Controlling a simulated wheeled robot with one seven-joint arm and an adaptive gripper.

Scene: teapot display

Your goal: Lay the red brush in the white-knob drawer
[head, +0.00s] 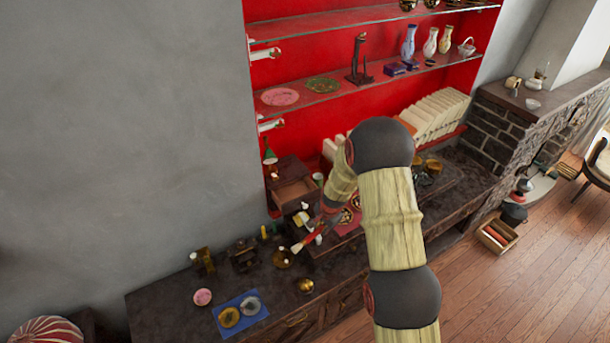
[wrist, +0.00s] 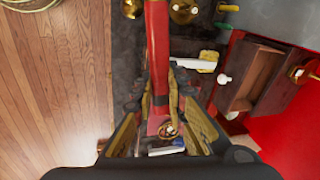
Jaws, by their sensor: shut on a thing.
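My gripper (wrist: 160,98) is shut on the red brush (wrist: 158,38), whose red handle runs up the wrist view. In the head view the brush (head: 312,236) is held tilted above the dark counter, its pale bristles at the lower left. The small wooden drawer (head: 297,192) is pulled open from its cabinet, and a white knob (head: 305,206) shows at its front. In the wrist view the open drawer (wrist: 243,92) lies to the right of my gripper, with the white knob (wrist: 224,79) on its near side. The brush is outside the drawer.
The dark counter (head: 180,305) carries brass pieces, a pink dish (head: 203,297) and a blue mat (head: 236,318). Glass shelves (head: 330,92) with vases and plates hang above.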

